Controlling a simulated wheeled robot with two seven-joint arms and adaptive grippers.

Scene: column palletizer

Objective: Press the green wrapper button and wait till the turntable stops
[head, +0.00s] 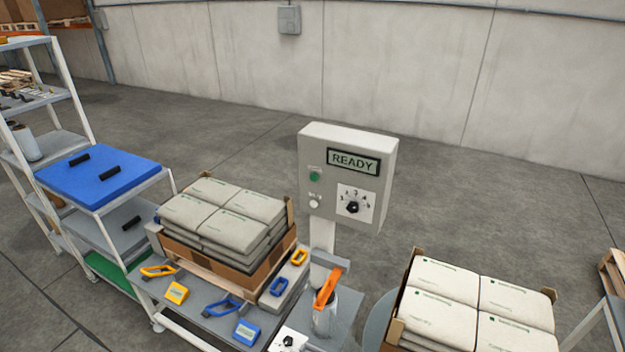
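A light grey control box (345,175) stands on a post at the centre of the head view. Its display (354,162) reads READY. A green button (315,176) sits on the left of its face, with a white button (314,204) below it and a black rotary knob (353,207) to the right. A grey round edge (377,318), possibly the turntable, shows beside the right-hand stack of bags (470,310); most of it is hidden, and I cannot tell whether it is moving. Neither of my grippers shows.
A cardboard tray (210,264) of stacked bags stands on the bench left of the post. Blue and yellow tools and an orange-handled tool (327,287) lie around it. A blue-topped cart (97,176) and a shelf (30,104) are at left. The floor behind the box is clear.

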